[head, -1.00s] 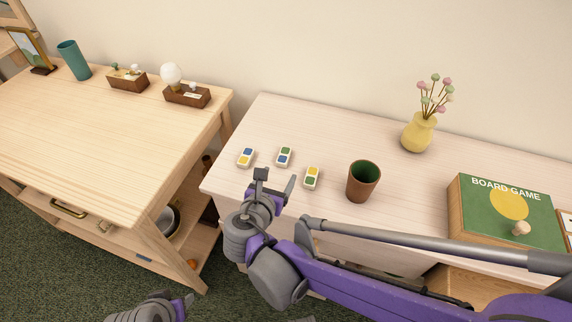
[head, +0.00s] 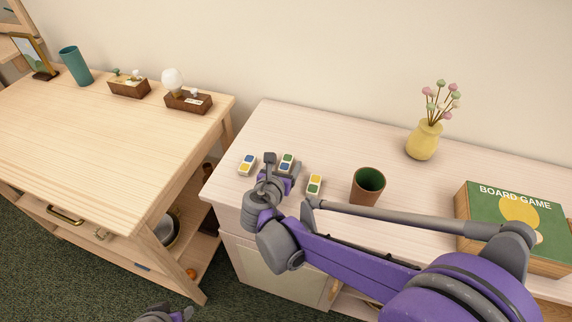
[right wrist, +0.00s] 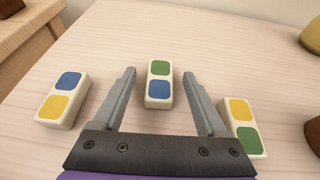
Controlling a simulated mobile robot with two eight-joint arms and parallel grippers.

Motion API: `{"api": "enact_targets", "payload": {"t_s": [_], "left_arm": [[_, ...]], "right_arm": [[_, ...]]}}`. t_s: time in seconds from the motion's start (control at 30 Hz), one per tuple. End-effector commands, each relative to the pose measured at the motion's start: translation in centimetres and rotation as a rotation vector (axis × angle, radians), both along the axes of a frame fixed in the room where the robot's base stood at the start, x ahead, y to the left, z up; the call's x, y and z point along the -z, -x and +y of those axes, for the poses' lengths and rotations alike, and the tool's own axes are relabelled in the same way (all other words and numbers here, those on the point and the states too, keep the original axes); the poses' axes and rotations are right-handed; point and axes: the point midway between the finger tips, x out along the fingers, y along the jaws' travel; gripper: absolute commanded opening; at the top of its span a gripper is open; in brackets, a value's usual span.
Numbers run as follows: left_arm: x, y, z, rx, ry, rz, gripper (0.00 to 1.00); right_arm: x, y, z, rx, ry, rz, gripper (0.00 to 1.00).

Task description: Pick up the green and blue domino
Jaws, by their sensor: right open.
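The green and blue domino (head: 287,160) lies flat on the pale dresser top, partly hidden by my gripper in the head view. In the right wrist view the green and blue domino (right wrist: 159,84) shows whole, green half farther away, between my two fingertips. My right gripper (head: 283,163) is open and empty; in the right wrist view its fingers (right wrist: 160,80) stand on either side of the domino with gaps. My left gripper (head: 168,313) shows only in part at the bottom edge, and its jaws are unclear.
A blue and yellow domino (head: 247,164) lies to the left and a yellow and green domino (head: 314,185) to the right. A brown cup (head: 368,186), a yellow vase (head: 424,140) and a board game box (head: 515,222) stand farther right.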

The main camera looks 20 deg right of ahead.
Motion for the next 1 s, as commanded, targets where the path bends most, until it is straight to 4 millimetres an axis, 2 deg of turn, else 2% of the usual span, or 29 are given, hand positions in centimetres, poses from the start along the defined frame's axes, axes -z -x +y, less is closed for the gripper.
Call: {"api": "enact_targets", "payload": {"t_s": [0.13,0.17,0.57,0.87,1.0], "left_arm": [[0.0,0.0,0.0,0.0,0.0,0.0,0.5],[0.0,0.0,0.0,0.0,0.0,0.0,0.5],[0.0,0.0,0.0,0.0,0.0,0.0,0.5],[-0.1,0.0,0.0,0.0,0.0,0.0,0.5],[-0.6,0.0,0.0,0.0,0.0,-0.002,0.5]], "right_arm": [[-0.1,0.0,0.0,-0.001,0.0,0.0,0.75],[-0.1,0.0,0.0,-0.001,0.0,0.0,0.71],[-0.1,0.1,0.1,-0.001,0.0,0.0,0.0],[-0.2,0.1,0.0,-0.001,0.0,0.0,0.0],[-1.6,0.1,0.0,-0.001,-0.001,-0.001,0.0]]}}
